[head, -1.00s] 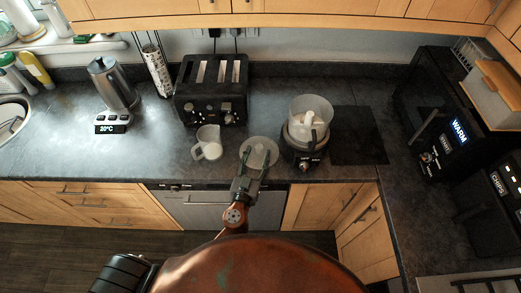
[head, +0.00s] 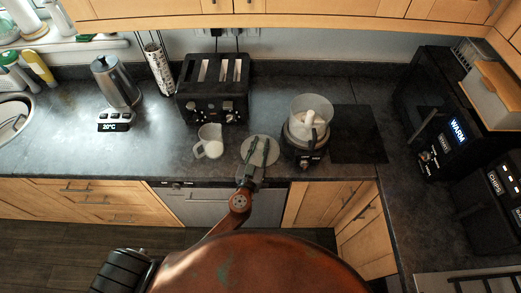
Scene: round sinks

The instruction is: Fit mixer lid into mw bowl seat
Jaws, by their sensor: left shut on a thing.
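The mixer lid (head: 267,147) is a pale, translucent round disc near the counter's front edge. My left gripper (head: 252,150) is shut on it, with the dark green fingers lying over its middle. The mixer bowl (head: 311,106) is a clear round bowl with an open top and a white part inside. It sits on a dark mixer base (head: 303,156) to the right of the lid. The lid is apart from the bowl. My right gripper is not in view.
A white jug (head: 209,143) stands left of the lid. A black toaster (head: 214,88) is behind it, and a kettle (head: 116,85) stands further left. A dark flat panel (head: 358,135) lies right of the mixer. Black appliances (head: 440,135) line the right side.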

